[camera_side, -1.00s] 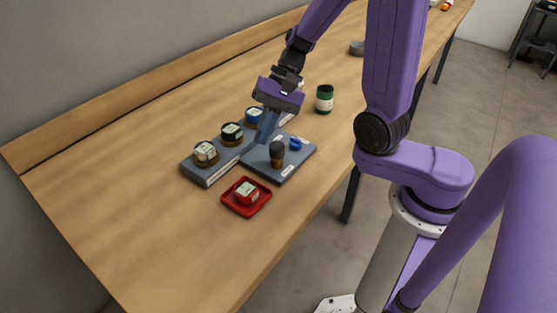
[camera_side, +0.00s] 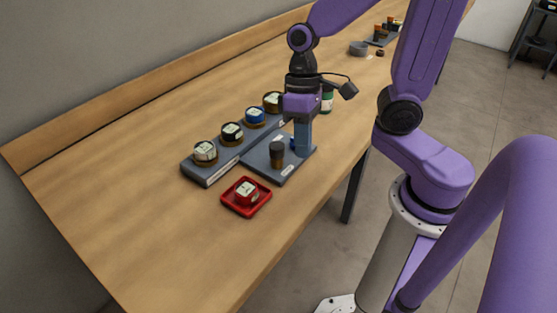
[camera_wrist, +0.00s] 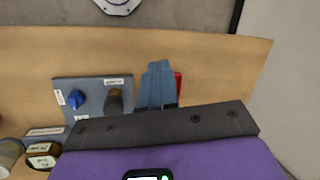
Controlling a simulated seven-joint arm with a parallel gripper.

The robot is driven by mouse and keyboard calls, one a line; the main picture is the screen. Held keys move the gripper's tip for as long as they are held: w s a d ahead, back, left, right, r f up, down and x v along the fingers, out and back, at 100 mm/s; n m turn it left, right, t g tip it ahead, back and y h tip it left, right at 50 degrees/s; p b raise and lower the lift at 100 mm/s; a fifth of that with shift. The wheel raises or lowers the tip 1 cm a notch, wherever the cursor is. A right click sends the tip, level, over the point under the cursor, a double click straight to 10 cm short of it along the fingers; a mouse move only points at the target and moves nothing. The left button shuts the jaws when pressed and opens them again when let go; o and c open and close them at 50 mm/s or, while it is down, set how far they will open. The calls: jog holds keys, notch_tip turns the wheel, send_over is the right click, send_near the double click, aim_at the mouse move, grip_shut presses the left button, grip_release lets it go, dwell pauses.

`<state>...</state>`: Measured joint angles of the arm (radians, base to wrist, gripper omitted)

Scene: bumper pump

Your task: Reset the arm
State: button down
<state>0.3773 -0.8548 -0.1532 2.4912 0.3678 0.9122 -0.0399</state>
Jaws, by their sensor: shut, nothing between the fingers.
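My gripper (camera_side: 302,150) is shut and empty, upright over the right part of the grey panel (camera_side: 272,174). In the wrist view its blue-grey fingers (camera_wrist: 158,66) are together. The panel carries a dark-topped brown knob (camera_side: 277,154) and a blue knob, which my fingers partly hide in the side view but which shows in the wrist view (camera_wrist: 75,100). I cannot tell whether the fingertips touch anything.
A grey rack (camera_side: 208,180) with several jars stands left of the panel. A red tray (camera_side: 238,206) holding a small jar is in front. A green-and-white jar (camera_side: 327,101) is partly hidden behind my gripper. The table's left side is clear.

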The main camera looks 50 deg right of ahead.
jog(key=s+d+r+n+t+h, duration=0.1)
jog(key=s+d+n+t+h, duration=0.1)
jog(key=s+n, duration=0.7)
jog(key=shift+s+d+r, duration=0.2)
jog(key=shift+d+r, duration=0.15)
jog(key=shift+d, duration=0.15)
dwell(1.1)
